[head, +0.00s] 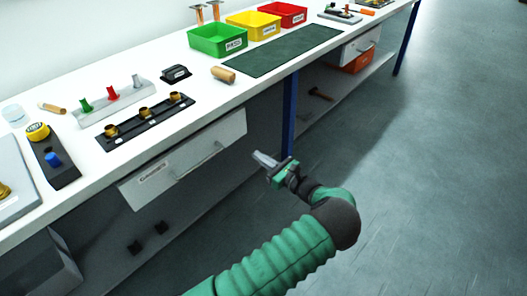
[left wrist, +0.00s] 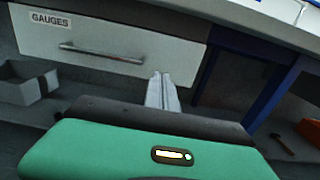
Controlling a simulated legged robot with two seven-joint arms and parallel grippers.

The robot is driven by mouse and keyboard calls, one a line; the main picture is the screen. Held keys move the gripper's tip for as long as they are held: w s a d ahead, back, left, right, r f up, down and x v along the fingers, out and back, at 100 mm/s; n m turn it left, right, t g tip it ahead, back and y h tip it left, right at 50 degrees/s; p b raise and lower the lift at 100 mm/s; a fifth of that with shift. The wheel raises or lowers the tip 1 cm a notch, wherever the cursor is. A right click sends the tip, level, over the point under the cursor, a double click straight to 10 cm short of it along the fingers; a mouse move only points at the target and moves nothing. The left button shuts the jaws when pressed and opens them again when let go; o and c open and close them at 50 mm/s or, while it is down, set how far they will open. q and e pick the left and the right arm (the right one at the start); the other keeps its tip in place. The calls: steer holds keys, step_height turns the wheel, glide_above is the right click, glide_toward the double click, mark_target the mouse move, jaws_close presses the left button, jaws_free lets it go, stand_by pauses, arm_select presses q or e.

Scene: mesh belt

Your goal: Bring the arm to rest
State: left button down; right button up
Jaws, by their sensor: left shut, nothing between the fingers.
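My left gripper (head: 264,160) is in front of the workbench, out over the floor and below the level of the bench top. Its arm has a green sleeve and comes in from the bottom of the head view. In the left wrist view the two grey fingers (left wrist: 162,92) are together with nothing between them. They point toward the bench front, near the right end of the drawer marked GAUGES (left wrist: 110,45). My right gripper is in neither view.
The white bench top (head: 190,135) carries green (head: 217,41), yellow and red bins, a dark green mat (head: 285,50) and a black rack with brass parts (head: 145,122). A blue leg (head: 290,115) stands behind the gripper. The grey floor (head: 440,150) to the right is clear.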

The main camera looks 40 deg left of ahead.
arm_select(q)
steer(key=s+a+f+n+g+h, duration=0.1)
steer(key=s+f+n+g+h, duration=0.2)
steer(key=s+f+n+h, duration=0.45)
steer(key=s+d+r+n+t+h, duration=0.2)
steer(key=s+d+n+h, duration=0.35)
steer(key=d, duration=0.55)
steer(key=s+d+r+n+t+h, duration=0.2)
steer(key=s+d+n+h, duration=0.35)
steer(key=d, duration=0.55)
step_height(320, 180, up, 23)
steer(key=s+d+p, duration=0.1)
steer(key=p, duration=2)
steer(key=shift+s+t+p, duration=0.15)
steer(key=shift+t+p, duration=0.15)
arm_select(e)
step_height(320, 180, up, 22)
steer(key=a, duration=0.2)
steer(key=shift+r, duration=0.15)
